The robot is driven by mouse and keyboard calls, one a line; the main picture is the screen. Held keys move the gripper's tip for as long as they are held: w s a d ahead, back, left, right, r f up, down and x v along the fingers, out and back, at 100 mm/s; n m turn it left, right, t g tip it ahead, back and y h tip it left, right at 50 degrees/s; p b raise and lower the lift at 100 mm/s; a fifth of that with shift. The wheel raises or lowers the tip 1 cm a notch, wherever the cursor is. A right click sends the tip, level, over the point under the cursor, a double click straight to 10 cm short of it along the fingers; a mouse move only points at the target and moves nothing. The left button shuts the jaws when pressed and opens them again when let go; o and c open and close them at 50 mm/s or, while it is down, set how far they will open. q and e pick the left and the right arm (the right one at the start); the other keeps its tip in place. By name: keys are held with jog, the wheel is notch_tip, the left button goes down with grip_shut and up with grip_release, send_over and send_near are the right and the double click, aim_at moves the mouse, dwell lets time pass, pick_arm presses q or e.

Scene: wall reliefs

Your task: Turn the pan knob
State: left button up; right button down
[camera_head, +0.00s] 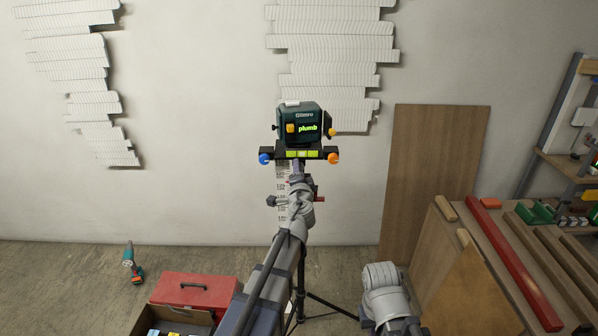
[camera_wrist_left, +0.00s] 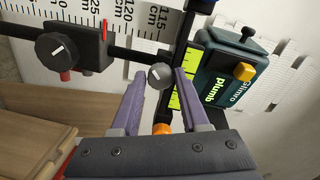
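A dark green laser level (camera_head: 303,121) with a lit "plumb" display stands on a tripod mount; it also shows in the left wrist view (camera_wrist_left: 222,82). A small round grey knob (camera_wrist_left: 160,75) with a white line sits on the mount. My left gripper (camera_wrist_left: 160,74) is open, its purple fingers on either side of this knob, with narrow gaps apparent. In the head view my left arm (camera_head: 298,205) hides the mount's middle. A larger black knob (camera_wrist_left: 57,47) with a white line is to the left. No label shows which is the pan knob. My right gripper is out of view.
A blue knob (camera_head: 264,159) and an orange knob (camera_head: 333,158) end the level's crossbar. A tripod leg (camera_head: 333,306) spreads near a red toolbox (camera_head: 195,290). Wooden boards (camera_head: 432,180) are at the right.

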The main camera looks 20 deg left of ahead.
pick_arm(q)
jog(key=o, duration=0.3)
jog(key=shift+o, duration=0.2)
jog(key=v, duration=0.7)
jog(key=shift+s, duration=0.35)
jog(key=shift+d, duration=0.15)
jog(key=s+d+f+n+g, duration=0.4)
jog(key=s+f+n+g, duration=0.5)
jog(key=s+f, duration=0.55)
jog(key=s+d+f+m+g+h, duration=0.1)
jog(key=s+d+f+g+h, duration=0.2)
jog(key=s, duration=1)
jog(key=d+f+g, duration=0.3)
jog(key=d+g, duration=0.2)
jog(key=d, duration=0.2)
jog(key=shift+s+d+m+h, duration=0.25)
jog(key=shift+s+m+h, duration=0.15)
